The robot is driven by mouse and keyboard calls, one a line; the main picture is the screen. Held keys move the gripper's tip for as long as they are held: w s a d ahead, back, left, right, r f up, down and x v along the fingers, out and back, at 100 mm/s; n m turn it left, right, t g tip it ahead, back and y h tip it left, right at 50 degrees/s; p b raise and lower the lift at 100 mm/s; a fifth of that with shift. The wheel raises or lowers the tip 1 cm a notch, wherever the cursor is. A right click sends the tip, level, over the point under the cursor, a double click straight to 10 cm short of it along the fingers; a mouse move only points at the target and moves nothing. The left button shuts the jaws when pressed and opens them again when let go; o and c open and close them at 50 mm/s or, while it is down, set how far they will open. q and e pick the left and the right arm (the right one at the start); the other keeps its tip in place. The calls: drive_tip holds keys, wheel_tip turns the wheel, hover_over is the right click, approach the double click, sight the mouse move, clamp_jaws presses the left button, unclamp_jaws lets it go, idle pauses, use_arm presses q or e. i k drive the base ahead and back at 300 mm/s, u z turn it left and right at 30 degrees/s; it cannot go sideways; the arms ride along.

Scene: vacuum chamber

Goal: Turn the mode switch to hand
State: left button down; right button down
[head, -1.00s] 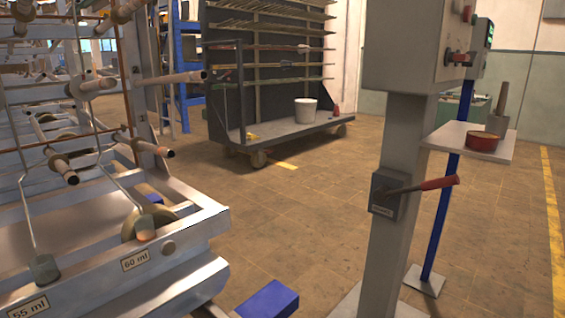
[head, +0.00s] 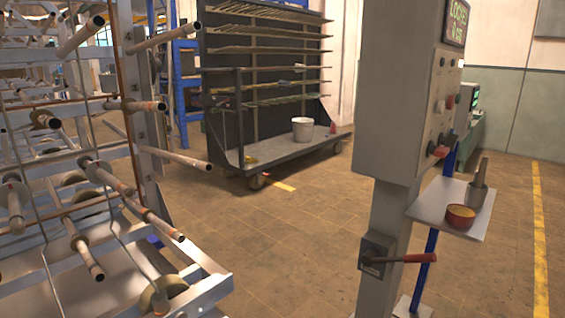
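A grey control box (head: 395,95) stands on a post at the right, seen at an angle. Its right-hand face carries a lit display (head: 455,22), several small buttons, and a red-handled switch (head: 440,151) low on the panel. A second red-handled lever (head: 405,258) sticks out to the right from a small dark box (head: 375,257) on the post. Which of these is the mode switch cannot be told, and the labels are too small to read. Neither of my grippers shows in the head view.
A rack with many protruding rods (head: 130,150) fills the left side. A dark cart (head: 290,150) with a white bucket (head: 302,129) stands behind. The floor between is clear.

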sight(450, 142)
drive_tip(key=z, duration=2.6)
drive_tip(key=i, duration=2.3)
drive_tip(key=u, duration=3.5)
